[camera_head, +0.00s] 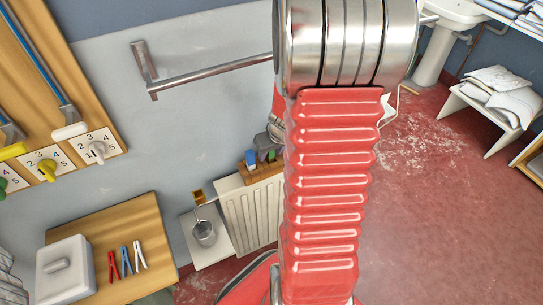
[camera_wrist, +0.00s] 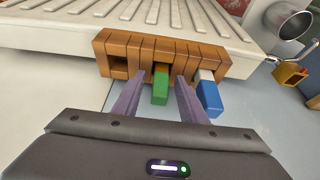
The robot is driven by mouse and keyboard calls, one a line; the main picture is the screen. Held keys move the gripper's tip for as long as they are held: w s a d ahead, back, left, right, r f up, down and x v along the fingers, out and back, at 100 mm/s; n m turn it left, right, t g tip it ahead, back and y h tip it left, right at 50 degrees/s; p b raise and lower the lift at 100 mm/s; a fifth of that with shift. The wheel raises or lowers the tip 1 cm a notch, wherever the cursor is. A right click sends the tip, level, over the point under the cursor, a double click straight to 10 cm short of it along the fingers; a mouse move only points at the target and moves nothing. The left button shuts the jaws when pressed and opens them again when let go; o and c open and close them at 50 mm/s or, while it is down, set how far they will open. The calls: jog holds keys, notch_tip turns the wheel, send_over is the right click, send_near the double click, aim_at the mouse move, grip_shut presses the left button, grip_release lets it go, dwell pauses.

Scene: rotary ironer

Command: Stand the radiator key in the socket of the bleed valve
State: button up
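A wooden rack (camera_wrist: 125,47) lies along the white radiator (camera_wrist: 60,30) in the wrist view. A green block-like handle (camera_wrist: 160,88) and a blue handle with a pale part (camera_wrist: 209,97) stick out of its slots. I cannot tell which is the radiator key. My gripper (camera_wrist: 161,77) is open, its purple fingers on either side of the green handle, with visible gaps. A brass-coloured block with a dark opening (camera_wrist: 290,74), apparently the bleed valve, is at the right. It also shows beside the radiator in the head view (camera_head: 198,196). My arm hides most of my gripper there.
A metal cup (camera_head: 204,233) hangs below the brass block. A wall rail (camera_head: 212,75) is above. A wooden table (camera_head: 152,230) holds a white lidded box (camera_head: 65,270) and several coloured pegs. A panel with numbered dials (camera_head: 95,150) is at the left.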

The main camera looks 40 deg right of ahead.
jog(key=shift+c, duration=0.4)
grip_shut()
jog(key=shift+r, duration=0.1)
